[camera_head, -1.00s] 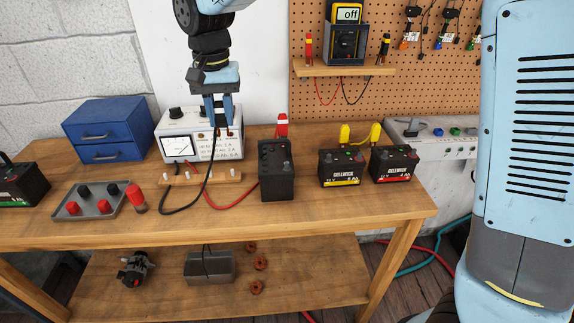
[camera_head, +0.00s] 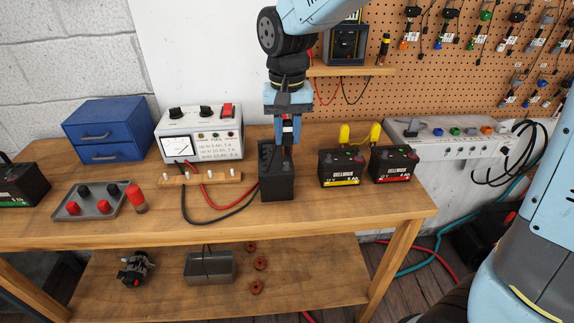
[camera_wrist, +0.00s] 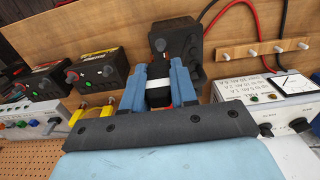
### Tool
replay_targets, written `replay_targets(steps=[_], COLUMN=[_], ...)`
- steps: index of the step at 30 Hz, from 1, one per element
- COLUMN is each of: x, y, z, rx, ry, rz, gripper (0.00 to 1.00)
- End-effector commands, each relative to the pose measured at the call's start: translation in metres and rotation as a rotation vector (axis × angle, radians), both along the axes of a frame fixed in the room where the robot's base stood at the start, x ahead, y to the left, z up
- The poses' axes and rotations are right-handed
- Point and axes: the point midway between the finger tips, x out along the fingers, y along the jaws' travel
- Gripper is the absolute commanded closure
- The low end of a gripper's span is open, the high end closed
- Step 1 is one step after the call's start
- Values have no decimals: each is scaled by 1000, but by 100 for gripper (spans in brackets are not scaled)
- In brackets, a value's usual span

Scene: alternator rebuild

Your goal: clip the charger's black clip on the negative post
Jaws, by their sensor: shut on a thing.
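My gripper (camera_head: 288,140) is over the back of the tall black battery (camera_head: 277,184) near the middle of the bench. It is shut on the black clip (camera_wrist: 158,96), which shows dark with a white band between the blue fingers in the wrist view. The black cable (camera_head: 222,221) runs from the peg strip to the battery's left side. In the wrist view the battery (camera_wrist: 187,40) lies just beyond the fingers, with a grey post (camera_wrist: 158,45) on its top. I cannot tell whether the clip touches a post. The red clip is hidden behind my gripper in the head view.
The charger (camera_head: 200,135) stands left, behind the wooden peg strip (camera_head: 205,179); the red cable (camera_head: 225,205) lies there too. A tray (camera_head: 98,206) of terminals is at left.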

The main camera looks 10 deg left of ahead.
Motion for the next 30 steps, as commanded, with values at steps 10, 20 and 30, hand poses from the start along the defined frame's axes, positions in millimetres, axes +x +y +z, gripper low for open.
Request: replay_targets(steps=[10,20,30], x=[0,0,0], y=[1,1,1], z=[-18,-19,-31], rx=[1,1,0], ry=[-1,-1,0], rz=[0,0,0], gripper=[87,87,87])
